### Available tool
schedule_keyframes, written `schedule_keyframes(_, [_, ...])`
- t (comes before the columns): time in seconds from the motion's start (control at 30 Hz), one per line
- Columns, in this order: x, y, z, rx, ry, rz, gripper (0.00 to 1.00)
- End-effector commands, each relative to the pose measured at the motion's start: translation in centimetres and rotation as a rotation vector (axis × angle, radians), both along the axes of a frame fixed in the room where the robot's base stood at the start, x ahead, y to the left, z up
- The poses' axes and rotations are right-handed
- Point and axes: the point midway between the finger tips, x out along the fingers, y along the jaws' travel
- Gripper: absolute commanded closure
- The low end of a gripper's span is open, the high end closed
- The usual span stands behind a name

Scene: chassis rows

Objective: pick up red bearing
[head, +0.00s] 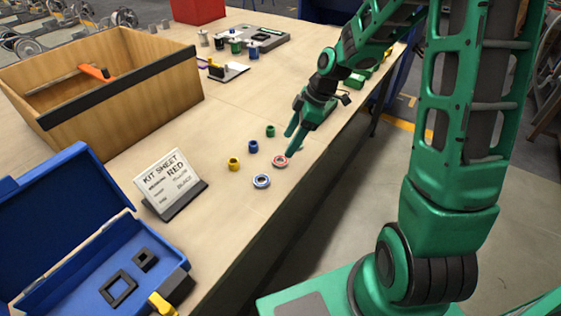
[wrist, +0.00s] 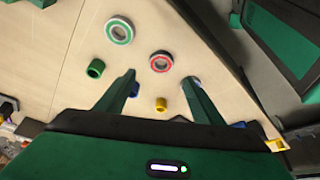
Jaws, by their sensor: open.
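The red bearing (head: 280,161) is a flat ring with a pale metal centre, lying on the wooden table near its edge. In the wrist view the red bearing (wrist: 161,61) shows just beyond my fingertips, between their lines. My gripper (head: 291,144) is open and empty over the table, its green fingers close to the red bearing but not around it. The gripper's two fingers (wrist: 159,81) are spread apart in the wrist view.
A blue bearing (head: 261,181) and a green bearing (wrist: 119,31) flank the red one. Yellow (head: 233,163), blue (head: 252,146) and green (head: 270,130) bushings stand close by. The kit sheet (head: 170,181), blue case (head: 120,270) and wooden bin (head: 150,90) lie to the left.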

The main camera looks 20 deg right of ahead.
Motion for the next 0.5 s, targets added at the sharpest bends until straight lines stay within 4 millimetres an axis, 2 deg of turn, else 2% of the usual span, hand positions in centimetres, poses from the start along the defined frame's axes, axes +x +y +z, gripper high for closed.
schedule_keyframes(0.1, [0.1,0.5,-1.4,0.000,0.003,-0.002,0.38])
schedule_keyframes(0.33, [0.3,0.9,-2.8,0.000,0.003,-0.002,0.38])
schedule_keyframes(0.5, [0.5,1.4,-5.1,0.000,0.005,-0.003,0.38])
